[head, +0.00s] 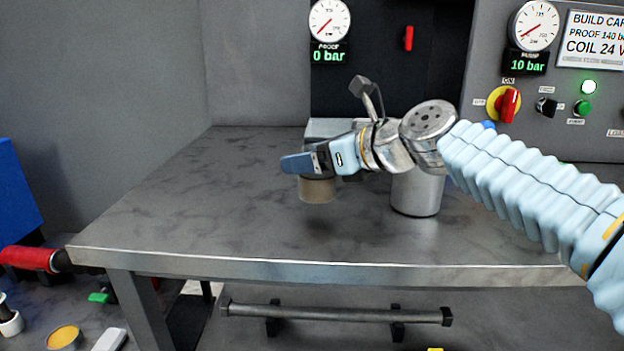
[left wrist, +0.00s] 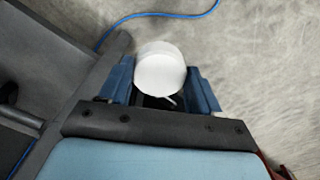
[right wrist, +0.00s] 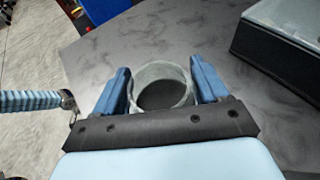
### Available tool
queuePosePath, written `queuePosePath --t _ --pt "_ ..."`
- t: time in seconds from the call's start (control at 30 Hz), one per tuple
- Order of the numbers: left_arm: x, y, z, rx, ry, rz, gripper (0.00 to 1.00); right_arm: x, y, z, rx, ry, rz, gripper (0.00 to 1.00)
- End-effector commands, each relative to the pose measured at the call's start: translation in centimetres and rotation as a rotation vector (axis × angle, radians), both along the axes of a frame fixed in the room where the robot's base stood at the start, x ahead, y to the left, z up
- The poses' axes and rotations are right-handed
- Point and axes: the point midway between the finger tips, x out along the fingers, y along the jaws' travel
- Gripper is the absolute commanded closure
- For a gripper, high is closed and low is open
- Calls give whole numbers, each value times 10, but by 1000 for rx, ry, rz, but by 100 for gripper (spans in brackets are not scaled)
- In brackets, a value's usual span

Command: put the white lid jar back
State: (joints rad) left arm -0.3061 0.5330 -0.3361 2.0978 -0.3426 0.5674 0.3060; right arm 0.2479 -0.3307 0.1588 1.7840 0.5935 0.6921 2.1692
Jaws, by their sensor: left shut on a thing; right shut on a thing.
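My right gripper (right wrist: 162,90) is shut on an open-topped jar (right wrist: 162,72) with a pale rim, seen from above in the right wrist view. In the head view the jar (head: 317,190) looks tan and hangs under my right gripper (head: 300,163), apparently a little above the table, with a dark shadow below. My left gripper (left wrist: 160,88) is shut on a white round lid-like piece (left wrist: 160,68) in the left wrist view, with floor beneath it. Its underside is hidden. My left gripper does not clearly show in the head view.
The grey worktable (head: 200,215) is clear at left and front. A grey box (right wrist: 285,35) stands on it near the jar. A gauge panel (head: 560,100) is behind. On the floor are a yellow-topped tin (head: 63,337) and a red cylinder (head: 28,258). A blue cable (left wrist: 150,14) crosses the floor.

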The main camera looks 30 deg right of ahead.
Motion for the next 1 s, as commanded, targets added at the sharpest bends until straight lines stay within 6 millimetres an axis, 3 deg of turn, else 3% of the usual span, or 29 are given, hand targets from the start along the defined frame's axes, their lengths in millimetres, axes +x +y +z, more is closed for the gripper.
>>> queuePosePath --t 0.1,0.2,0.57,0.6,0.7,0.77,1.0 --pt "0 0 -9 0 0 0 70 0 -1 -23 1 2 2 65" --pt "0 0 -11 0 0 0 70 0 -1 -32 0 1 1 65" --pt "0 0 -12 0 0 0 70 0 -1 -35 0 0 0 65" --pt "0 0 -12 0 0 0 70 0 -1 -35 0 0 0 24" --pt "0 0 -12 0 0 0 70 0 -1 -35 0 0 0 9" --pt "0 0 -12 0 0 0 70 0 -1 -35 0 0 0 2" --pt "0 0 -11 0 0 0 70 0 -1 -34 0 0 0 2"
